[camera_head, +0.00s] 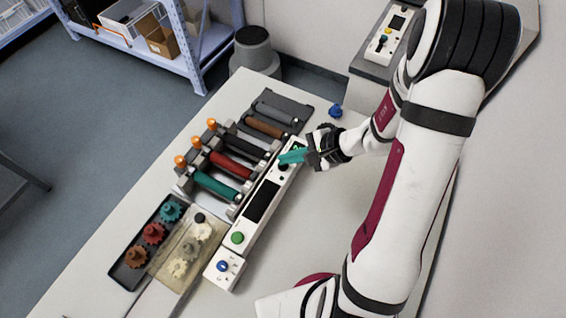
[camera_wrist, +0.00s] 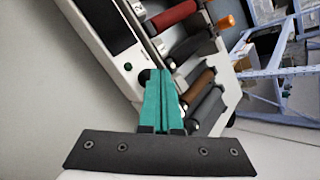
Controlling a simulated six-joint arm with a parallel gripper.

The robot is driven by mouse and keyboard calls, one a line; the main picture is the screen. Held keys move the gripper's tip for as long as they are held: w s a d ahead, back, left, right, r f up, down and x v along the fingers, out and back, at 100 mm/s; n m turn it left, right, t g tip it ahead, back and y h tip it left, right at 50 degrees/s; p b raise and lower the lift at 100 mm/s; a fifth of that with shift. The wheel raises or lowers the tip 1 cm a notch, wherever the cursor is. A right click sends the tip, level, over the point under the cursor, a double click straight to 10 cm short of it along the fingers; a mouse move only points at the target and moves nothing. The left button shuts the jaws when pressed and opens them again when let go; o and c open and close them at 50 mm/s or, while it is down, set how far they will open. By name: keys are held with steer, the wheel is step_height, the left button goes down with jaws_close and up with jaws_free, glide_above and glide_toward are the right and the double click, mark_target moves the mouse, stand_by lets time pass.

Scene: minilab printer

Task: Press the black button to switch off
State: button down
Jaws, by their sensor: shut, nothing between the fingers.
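The printer's white control panel (camera_head: 247,221) runs diagonally on the table, with a dark screen (camera_head: 262,200) in its middle. A black button (camera_head: 283,167) sits near the panel's far end. It also shows in the wrist view as a dark round knob (camera_wrist: 144,77), partly hidden behind my fingers. My gripper (camera_head: 283,158) has teal fingers, shut and empty, with the tips at or very close to the black button. I cannot tell whether they touch it. In the wrist view the shut fingers (camera_wrist: 158,76) point at the panel edge. A green button (camera_head: 237,238) is at the near end.
Coloured rollers (camera_head: 230,165) with orange knobs lie left of the panel. Trays of gears, one black (camera_head: 129,279), stand at the near left. A white box with a blue knob (camera_head: 222,267) adjoins the panel. A blue gear (camera_head: 335,110) lies beyond my gripper. The table right of the panel is clear.

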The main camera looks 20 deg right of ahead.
mark_target(288, 166)
steer(key=shift+r, duration=0.4)
steer(key=shift+r, duration=2.5)
steer(key=s+a+r+n+g+h, duration=0.1)
steer(key=s+a+r+n+g, duration=0.25)
steer(key=s, duration=0.35)
steer(key=s+a+r+n+g+h, duration=0.1)
steer(key=s+a+r+n+g, duration=0.1)
steer(key=s+a+r+n, duration=0.3)
steer(key=s+d+n+h, duration=0.1)
steer(key=s+d+h, duration=0.2)
steer(key=s, duration=0.5)
steer(key=shift+s+h, duration=0.3)
steer(key=shift+h, duration=0.2)
steer(key=shift+r+n, duration=0.1)
steer(key=shift+n, duration=0.15)
